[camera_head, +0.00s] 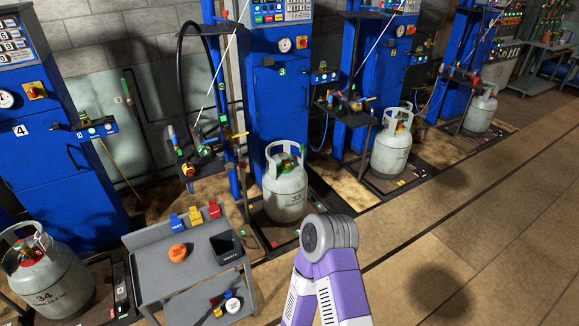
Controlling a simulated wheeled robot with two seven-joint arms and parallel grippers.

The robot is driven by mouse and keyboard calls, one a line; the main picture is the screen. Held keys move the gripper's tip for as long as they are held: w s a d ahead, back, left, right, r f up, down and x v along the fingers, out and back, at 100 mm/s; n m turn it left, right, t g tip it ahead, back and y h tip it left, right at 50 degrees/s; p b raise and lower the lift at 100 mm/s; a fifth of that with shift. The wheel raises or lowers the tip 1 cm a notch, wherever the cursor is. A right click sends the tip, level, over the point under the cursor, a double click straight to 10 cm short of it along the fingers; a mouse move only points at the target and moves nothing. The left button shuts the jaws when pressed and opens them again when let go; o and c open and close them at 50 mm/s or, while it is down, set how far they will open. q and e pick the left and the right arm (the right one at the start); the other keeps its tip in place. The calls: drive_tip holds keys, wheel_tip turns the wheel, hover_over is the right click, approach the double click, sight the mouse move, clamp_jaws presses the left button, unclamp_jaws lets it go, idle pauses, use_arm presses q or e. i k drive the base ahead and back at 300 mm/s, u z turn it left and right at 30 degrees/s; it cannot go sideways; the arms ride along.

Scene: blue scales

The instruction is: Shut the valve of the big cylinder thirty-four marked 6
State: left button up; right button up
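The big grey cylinder marked 34 (62,268) stands upright at the lower left, in front of the blue cabinet marked 4. Its valve (33,251), with red and green parts, sits inside the open collar at its top and is partly hidden by it. I cannot tell whether the valve is open or shut. I cannot read a 6 on this cylinder. A purple and white arm of mine rises from the bottom edge to a grey joint, right of the cart and well away from cylinder 34. Neither of my grippers shows.
A grey cart (150,243) stands right of cylinder 34, carrying an orange round object (178,252) and a black device (226,247). Cylinder 33 (286,197) and further cylinders stand along the blue machines. The floor at the lower right is clear.

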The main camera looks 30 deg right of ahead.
sight(21, 244)
drive_tip(key=z, duration=0.1)
drive_tip(key=k, duration=0.45)
drive_tip(key=u, duration=1.55)
drive_tip(key=i, duration=1.35)
drive_tip(key=u, duration=0.55)
drive_tip(key=i, duration=2.05)
drive_tip(key=z, duration=1.45)
drive_tip(key=i, duration=0.95)
drive_tip(key=z, duration=0.1)
